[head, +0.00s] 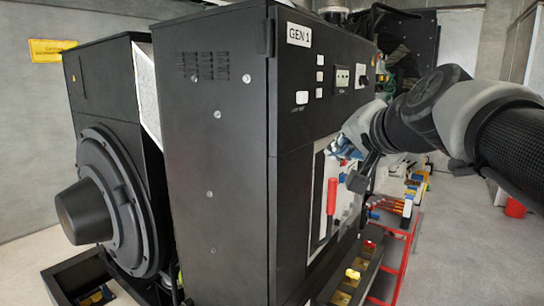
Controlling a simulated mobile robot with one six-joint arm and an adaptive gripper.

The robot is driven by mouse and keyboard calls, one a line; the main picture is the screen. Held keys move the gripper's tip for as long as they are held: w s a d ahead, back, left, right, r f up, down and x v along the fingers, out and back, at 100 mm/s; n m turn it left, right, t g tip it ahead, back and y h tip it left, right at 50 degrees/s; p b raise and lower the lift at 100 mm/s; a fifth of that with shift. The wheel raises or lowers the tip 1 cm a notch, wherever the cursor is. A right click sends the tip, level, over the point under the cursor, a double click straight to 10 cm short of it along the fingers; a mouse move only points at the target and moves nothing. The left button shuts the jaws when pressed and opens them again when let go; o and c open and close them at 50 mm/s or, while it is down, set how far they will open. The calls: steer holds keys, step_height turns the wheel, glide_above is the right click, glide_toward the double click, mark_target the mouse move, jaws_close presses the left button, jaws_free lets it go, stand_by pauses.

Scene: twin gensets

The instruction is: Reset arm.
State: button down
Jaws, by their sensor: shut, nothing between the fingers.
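My arm reaches in from the right edge of the head view. My gripper (357,181) is at the front of the black genset cabinet labelled GEN 1 (210,150). It is shut and holds nothing. A red handle (331,196) on a pale panel (319,200) is just left of my gripper. I cannot tell whether my gripper touches the panel. My wrist hides part of the cabinet front.
A red frame (398,262) with tools stands below my arm. A ledge (345,290) with small yellow and red parts runs along the cabinet base. A red bucket (515,208) is at right. Grey floor (465,265) is clear at lower right.

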steer(key=s+f+n+g+h+b, duration=0.1)
steer(key=s+f+n+g+b, duration=0.1)
steer(key=s+f, duration=0.8)
steer(key=s+f+n+g+h+b, duration=0.1)
steer(key=s+f+n+g+b, duration=0.2)
steer(key=f, duration=1.6)
steer(key=s+f+n+g+b, duration=0.2)
steer(key=s+f+b, duration=0.4)
steer(key=s+f, duration=0.8)
steer(key=s+g, duration=0.1)
steer(key=s, duration=0.2)
steer(key=shift+s+d+f+n+g+h+b, duration=0.2)
steer(key=shift+d+f+n+g+h+b, duration=0.1)
steer(key=shift+n+h+b, duration=0.1)
steer(key=c, duration=2.3)
jaws_free()
